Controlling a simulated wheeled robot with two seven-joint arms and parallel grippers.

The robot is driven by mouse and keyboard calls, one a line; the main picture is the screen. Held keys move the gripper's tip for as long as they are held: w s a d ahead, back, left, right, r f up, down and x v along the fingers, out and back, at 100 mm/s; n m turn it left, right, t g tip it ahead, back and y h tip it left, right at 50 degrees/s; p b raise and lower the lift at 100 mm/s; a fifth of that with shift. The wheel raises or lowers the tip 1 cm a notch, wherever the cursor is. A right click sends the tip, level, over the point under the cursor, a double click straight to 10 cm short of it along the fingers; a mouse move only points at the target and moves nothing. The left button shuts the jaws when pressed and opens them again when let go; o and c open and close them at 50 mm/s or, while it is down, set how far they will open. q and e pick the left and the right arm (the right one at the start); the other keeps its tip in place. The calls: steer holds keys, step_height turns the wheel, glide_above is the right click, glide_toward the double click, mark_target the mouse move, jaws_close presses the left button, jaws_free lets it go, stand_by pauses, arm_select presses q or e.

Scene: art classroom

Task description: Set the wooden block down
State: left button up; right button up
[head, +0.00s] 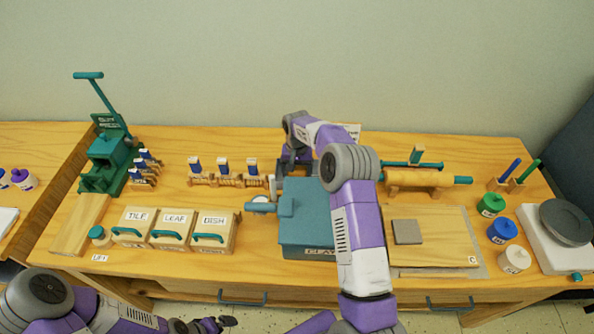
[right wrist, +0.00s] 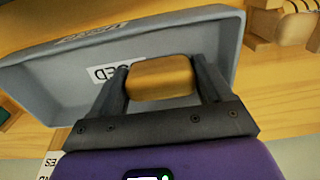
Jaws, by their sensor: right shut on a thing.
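My right gripper (right wrist: 162,85) is shut on the wooden block (right wrist: 160,77), a tan piece with rounded corners between its two dark fingers. In the right wrist view a grey tray (right wrist: 55,85) with raised walls and a white label lies behind the block. I cannot tell whether the block touches it. In the head view my right gripper (head: 292,165) is at the far side of the blue-grey clay box (head: 305,225), and the block cannot be made out there. My left gripper (head: 215,324) is low at the bottom edge, off the table; its jaw opening is unclear.
Boxes labelled tile (head: 132,226), leaf (head: 172,228) and dish (head: 213,231) stand left of the clay box. A wooden tool rack (head: 225,181) is behind them. A board (head: 440,235) with a grey slab (head: 407,232) and a rolling pin (head: 425,179) lie to the right.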

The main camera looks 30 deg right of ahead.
mark_target(297, 168)
steer(key=shift+f, duration=0.2)
steer(key=o, duration=1)
step_height(297, 168, up, 12)
steer(key=shift+r+p, duration=0.25)
steer(key=shift+p, duration=1)
